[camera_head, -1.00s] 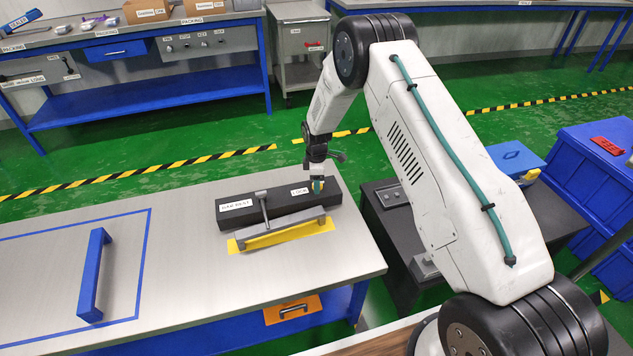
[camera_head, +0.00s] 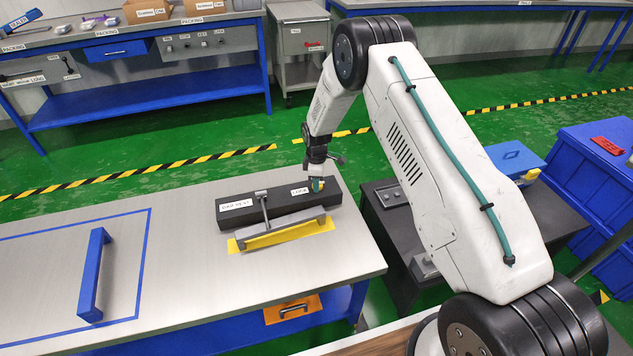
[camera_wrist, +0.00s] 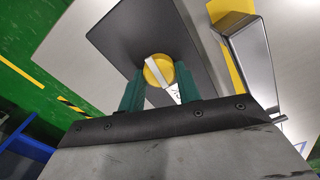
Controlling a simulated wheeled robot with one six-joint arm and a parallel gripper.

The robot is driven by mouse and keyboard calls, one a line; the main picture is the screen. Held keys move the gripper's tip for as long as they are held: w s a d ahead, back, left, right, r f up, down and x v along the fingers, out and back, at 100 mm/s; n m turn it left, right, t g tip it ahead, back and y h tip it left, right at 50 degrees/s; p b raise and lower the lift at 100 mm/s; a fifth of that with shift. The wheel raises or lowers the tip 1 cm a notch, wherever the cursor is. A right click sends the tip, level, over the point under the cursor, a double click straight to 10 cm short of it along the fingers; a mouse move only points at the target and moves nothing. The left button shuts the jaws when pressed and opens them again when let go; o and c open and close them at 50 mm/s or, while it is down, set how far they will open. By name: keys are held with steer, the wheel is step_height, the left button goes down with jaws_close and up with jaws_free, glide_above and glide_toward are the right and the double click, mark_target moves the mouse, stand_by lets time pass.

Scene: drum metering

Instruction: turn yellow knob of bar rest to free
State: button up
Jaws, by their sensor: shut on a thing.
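The bar rest (camera_head: 280,207) is a long black block on the steel table, with a "BAR REST" label at its left and a "LOCK" label near its right end. The yellow knob (camera_wrist: 160,71) sits on the block's right end and carries a pale pointer bar across its face. My gripper (camera_head: 316,185) points down at that end. In the wrist view its green fingers (camera_wrist: 159,88) stand on both sides of the knob, shut on it. A grey bar (camera_head: 284,228) lies in front of the block over a yellow patch, with a grey lever (camera_head: 263,206) reaching across to it.
A blue handle-shaped bar (camera_head: 94,275) stands inside a blue outlined area on the table's left. A dark stand (camera_head: 392,195) and a blue bin (camera_head: 600,170) are to the right.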

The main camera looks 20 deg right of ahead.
steer(key=m, duration=0.4)
steer(key=shift+w, duration=0.1)
steer(key=m, duration=0.4)
steer(key=shift+d+m, duration=0.1)
steer(key=shift+m, duration=0.2)
steer(key=m, duration=0.4)
steer(key=shift+m, duration=0.3)
steer(key=shift+d+m, duration=0.1)
steer(key=shift+m, duration=1.6)
steer(key=o, duration=1)
steer(key=shift+c, duration=0.2)
